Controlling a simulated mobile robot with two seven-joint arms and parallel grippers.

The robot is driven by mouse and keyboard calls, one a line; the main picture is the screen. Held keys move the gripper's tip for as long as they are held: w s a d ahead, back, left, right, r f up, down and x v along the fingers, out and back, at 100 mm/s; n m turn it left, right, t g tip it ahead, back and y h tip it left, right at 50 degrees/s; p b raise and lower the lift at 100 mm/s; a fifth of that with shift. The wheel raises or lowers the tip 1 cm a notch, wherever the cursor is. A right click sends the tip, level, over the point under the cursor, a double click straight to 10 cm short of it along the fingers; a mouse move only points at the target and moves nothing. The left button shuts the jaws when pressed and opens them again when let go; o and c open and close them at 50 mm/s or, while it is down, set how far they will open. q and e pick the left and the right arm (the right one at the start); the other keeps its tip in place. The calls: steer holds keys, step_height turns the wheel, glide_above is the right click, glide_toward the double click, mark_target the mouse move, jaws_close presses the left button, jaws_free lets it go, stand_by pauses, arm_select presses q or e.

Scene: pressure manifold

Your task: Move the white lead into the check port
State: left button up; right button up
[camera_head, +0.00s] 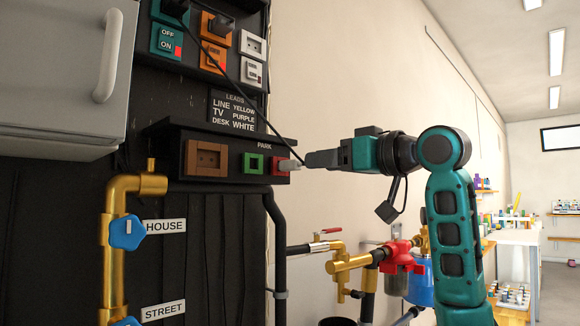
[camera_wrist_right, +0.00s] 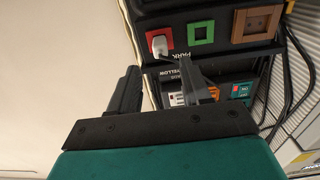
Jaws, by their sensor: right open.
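A white plug (camera_head: 287,165) sits in the red port (camera_head: 277,172) at the right end of the black shelf box. In the right wrist view the white plug (camera_wrist_right: 160,45) shows in the red port (camera_wrist_right: 158,35), beyond my fingertips. A thin dark cable runs from the plug up to the top of the panel. My right gripper (camera_head: 308,160) is open, just right of the plug; its spread fingers (camera_wrist_right: 160,80) hold nothing. I cannot tell if they touch the plug. No label naming a check port is readable. My left gripper is not in view.
The box also has an empty green port (camera_head: 254,163) and a brown socket (camera_head: 206,158), with PARK lettering above. A leads sign (camera_head: 232,108) and upper sockets (camera_head: 213,55) sit higher. Brass pipes (camera_head: 118,245) stand left; a red valve (camera_head: 398,255) is below my arm.

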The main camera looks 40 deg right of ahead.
mark_target(299, 164)
steer(key=w, duration=0.2)
steer(key=w+p, duration=0.1)
steer(key=w, duration=0.1)
steer(key=w+p, duration=0.1)
steer(key=w, duration=0.1)
steer(key=shift+w+a+r, duration=0.1)
steer(key=shift+w+a, duration=0.2)
steer(key=shift+w, duration=0.1)
steer(key=shift+w+a+p, duration=0.1)
steer(key=shift+w+p, duration=0.55)
steer(key=shift+w, duration=0.3)
steer(key=shift+p, duration=0.35)
jaws_close()
stand_by(0.5)
steer(key=shift+s, duration=0.1)
